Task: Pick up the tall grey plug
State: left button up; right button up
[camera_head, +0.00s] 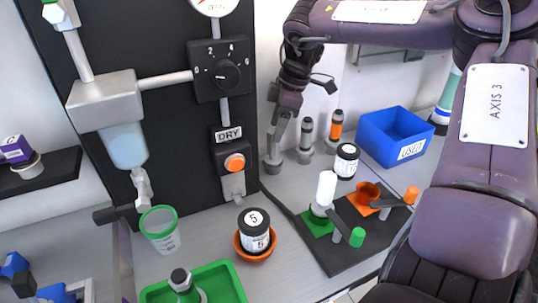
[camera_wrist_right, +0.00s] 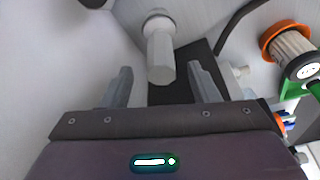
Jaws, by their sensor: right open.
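The tall grey plug (camera_wrist_right: 160,55) is a pale faceted post with a wider collar, seen in the right wrist view. Its near end lies between the fingertips of my right gripper (camera_wrist_right: 160,80), with a gap on both sides. In the head view the plug (camera_head: 273,157) stands at the left end of a short row at the back of the bench. My right gripper (camera_head: 277,128) reaches down over it and hides part of it. The gripper is open and holds nothing. My left gripper is not in view.
A dark-topped plug (camera_head: 306,138) and an orange-topped plug (camera_head: 335,128) stand close to the right. A blue bin (camera_head: 392,125) and a black-lidded jar (camera_head: 346,160) are further right. The black panel with the orange button (camera_head: 235,163) rises close on the left.

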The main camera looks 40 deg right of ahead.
aim_at(273, 150)
jog(key=x, duration=0.4)
jog(key=shift+f+p, duration=0.3)
jog(key=shift+f, duration=0.4)
jog(key=shift+a, duration=0.1)
jog(key=c, duration=0.5)
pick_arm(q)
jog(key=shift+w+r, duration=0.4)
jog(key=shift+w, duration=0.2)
pick_arm(e)
jog(key=c, duration=0.6)
jog(key=shift+r, duration=0.1)
